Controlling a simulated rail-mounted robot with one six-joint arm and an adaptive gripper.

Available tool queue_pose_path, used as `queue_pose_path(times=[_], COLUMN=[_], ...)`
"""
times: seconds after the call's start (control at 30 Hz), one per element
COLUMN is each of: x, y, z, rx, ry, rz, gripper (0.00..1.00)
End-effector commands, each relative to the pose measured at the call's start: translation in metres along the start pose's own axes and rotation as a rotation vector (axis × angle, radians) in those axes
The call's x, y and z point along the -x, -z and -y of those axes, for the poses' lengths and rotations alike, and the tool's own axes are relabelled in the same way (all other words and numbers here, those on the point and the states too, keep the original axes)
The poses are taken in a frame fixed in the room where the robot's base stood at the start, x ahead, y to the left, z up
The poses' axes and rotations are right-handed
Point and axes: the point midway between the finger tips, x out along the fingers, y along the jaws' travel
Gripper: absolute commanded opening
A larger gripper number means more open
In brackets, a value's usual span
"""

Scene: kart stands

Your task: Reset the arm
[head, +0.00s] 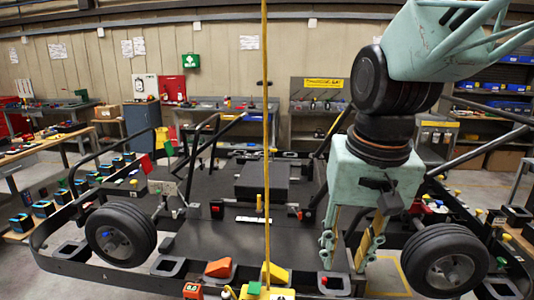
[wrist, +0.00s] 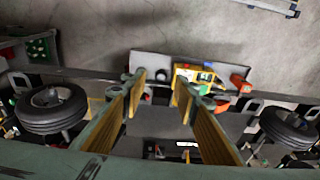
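My gripper (head: 346,256) hangs from my teal arm at the right of the head view, fingers pointing down over the kart frame (head: 120,285). In the wrist view my gripper (wrist: 163,90) shows two wood-coloured fingers spread wide apart. Nothing is between them in their grip, so it is open and empty. Below and beyond the fingertips lie the kart's edge and a yellow block (wrist: 186,73). An orange wedge (head: 219,268) and a yellow wedge (head: 275,273) sit on the kart's front edge, left of my gripper.
Kart wheels stand at the left (head: 121,235) and right (head: 445,259). A yellow pole (head: 265,120) rises across the middle of the head view. A bench with blue boxes (head: 42,208) is at left. Bare floor (wrist: 225,40) shows beyond the kart in the wrist view.

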Motion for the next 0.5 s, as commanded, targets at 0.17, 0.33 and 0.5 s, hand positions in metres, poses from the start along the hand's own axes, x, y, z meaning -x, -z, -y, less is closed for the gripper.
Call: queue_pose_path(times=[0.17, 0.33, 0.5], x=[0.017, 0.031, 0.043], y=[-0.019, -0.037, -0.056], z=[-0.013, -0.025, -0.036], rx=[0.015, 0.031, 0.047], ry=[0.003, 0.003, 0.003], rz=[-0.026, -0.047, -0.068], gripper=[0.28, 0.28, 0.28])
